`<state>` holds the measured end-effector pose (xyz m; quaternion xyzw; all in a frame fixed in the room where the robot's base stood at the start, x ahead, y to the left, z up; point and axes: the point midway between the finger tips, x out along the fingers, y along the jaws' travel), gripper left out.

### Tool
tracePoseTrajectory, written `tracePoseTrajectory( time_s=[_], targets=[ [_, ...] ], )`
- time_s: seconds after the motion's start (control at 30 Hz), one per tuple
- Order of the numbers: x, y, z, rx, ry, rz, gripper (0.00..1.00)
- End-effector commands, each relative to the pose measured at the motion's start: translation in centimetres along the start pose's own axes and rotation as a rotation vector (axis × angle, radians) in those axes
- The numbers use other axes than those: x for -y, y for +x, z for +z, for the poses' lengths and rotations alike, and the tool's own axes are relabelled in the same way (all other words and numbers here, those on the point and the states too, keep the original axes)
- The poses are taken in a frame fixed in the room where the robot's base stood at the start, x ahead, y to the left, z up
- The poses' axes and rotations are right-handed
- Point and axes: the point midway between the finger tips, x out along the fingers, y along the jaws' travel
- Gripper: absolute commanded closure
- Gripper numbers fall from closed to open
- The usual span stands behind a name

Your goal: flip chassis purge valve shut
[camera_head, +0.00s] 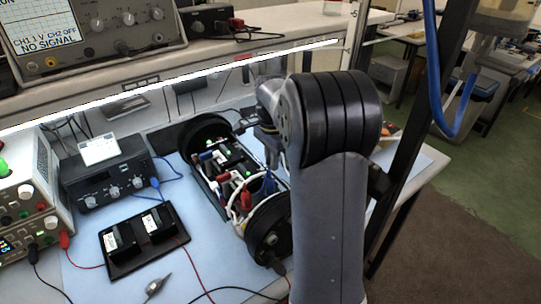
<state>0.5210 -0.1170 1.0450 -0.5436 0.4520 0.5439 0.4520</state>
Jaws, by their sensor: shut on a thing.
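The opened cylinder's chassis (232,178) lies on the blue mat, between two dark round end caps. It holds circuit boards with green lights, red and blue parts and white tubing. My gripper (271,163) reaches down over the chassis's right side, partly hidden by my arm. Its jaws are shut on a small part there, seemingly the purge valve's handle. A blue piece (269,184) shows just below the fingertips. I cannot tell for certain whether it is the valve handle, or at what angle the valve stands.
A black tray with two modules (145,240), a dark meter box (107,172) and power supplies (35,200) stand to the left. Wires cross the blue mat (195,270). A shelf with an oscilloscope (95,35) hangs above. A dark post (428,120) stands at right.

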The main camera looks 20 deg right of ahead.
Motion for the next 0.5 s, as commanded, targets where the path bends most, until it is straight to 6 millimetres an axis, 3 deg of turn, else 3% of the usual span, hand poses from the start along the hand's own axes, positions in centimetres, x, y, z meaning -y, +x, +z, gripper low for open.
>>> tracePoseTrajectory(
  time_s=[0.3,0.33,0.5],
  targets=[
    [-0.06,0.02,-0.03,0.000,0.009,0.001,1.00],
    [-0.06,0.02,-0.04,0.000,0.009,0.001,0.84],
    [-0.05,0.01,-0.03,0.000,0.008,0.000,0.70]
  ],
)
